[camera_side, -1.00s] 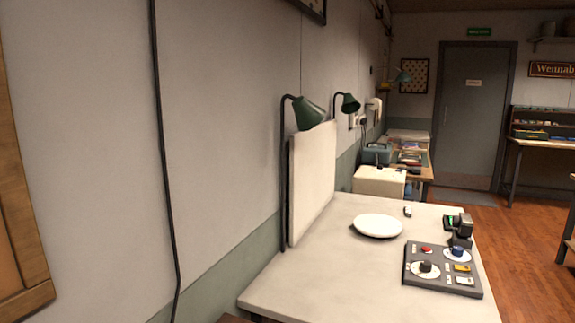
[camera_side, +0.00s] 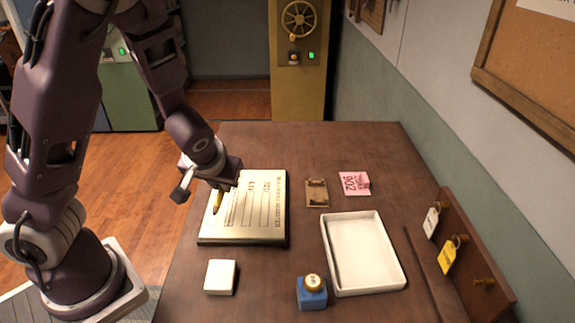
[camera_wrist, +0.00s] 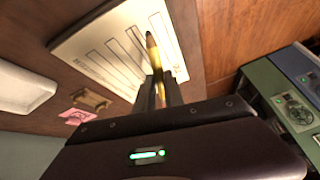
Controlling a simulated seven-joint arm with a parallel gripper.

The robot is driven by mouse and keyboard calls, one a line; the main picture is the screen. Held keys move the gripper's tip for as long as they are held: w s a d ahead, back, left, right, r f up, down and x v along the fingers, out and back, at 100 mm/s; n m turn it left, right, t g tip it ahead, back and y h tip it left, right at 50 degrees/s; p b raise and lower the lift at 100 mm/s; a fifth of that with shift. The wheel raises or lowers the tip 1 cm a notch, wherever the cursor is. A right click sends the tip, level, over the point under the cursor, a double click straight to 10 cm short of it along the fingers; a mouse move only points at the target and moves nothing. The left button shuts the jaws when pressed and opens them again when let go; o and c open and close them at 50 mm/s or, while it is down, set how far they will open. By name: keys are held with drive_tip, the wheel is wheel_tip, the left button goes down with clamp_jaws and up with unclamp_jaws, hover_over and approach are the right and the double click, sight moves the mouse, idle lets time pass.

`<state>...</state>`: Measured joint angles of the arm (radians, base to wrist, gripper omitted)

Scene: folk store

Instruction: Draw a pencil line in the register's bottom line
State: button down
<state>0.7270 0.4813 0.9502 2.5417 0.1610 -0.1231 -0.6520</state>
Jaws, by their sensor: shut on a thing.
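The register (camera_side: 265,232) lies on the brown table, a pale page with several printed lines and columns. It also shows in the wrist view (camera_wrist: 78,48). My gripper (camera_side: 220,187) is shut on a yellow pencil (camera_side: 217,203), above the page's left part in the side view. The pencil points down at the page. I cannot tell whether its tip touches the paper. In the wrist view the pencil (camera_wrist: 152,50) stands out between the fingers (camera_wrist: 159,90) and covers part of the page. I see no clear pencil mark.
Right of the register are a small wooden holder (camera_side: 316,193), a pink tag marked 902 (camera_side: 355,183) and a white tray (camera_side: 389,272). A white block (camera_side: 220,277) and a blue bottle (camera_side: 312,295) stand in front. A key rack (camera_side: 470,235) edges the right side.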

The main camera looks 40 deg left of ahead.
drive_tip(key=a+f+n, duration=0.1)
drive_tip(key=s+a+f+n+g, duration=0.1)
drive_tip(key=f, duration=0.1)
drive_tip(key=shift+s+a+n+y, duration=0.1)
drive_tip(key=shift+a+n+y, duration=0.2)
drive_tip(key=shift+y, duration=0.1)
drive_tip(key=w+a, duration=0.7)
drive_tip(key=shift+w+a, duration=0.25)
drive_tip(key=shift+w, duration=0.05)
drive_tip(key=shift+w+a, duration=0.2)
drive_tip(key=shift+a+f, duration=0.1)
drive_tip(key=shift+f, duration=0.1)
drive_tip(key=shift+f, duration=0.35)
idle(1.0)
drive_tip(key=shift+s, duration=0.1)
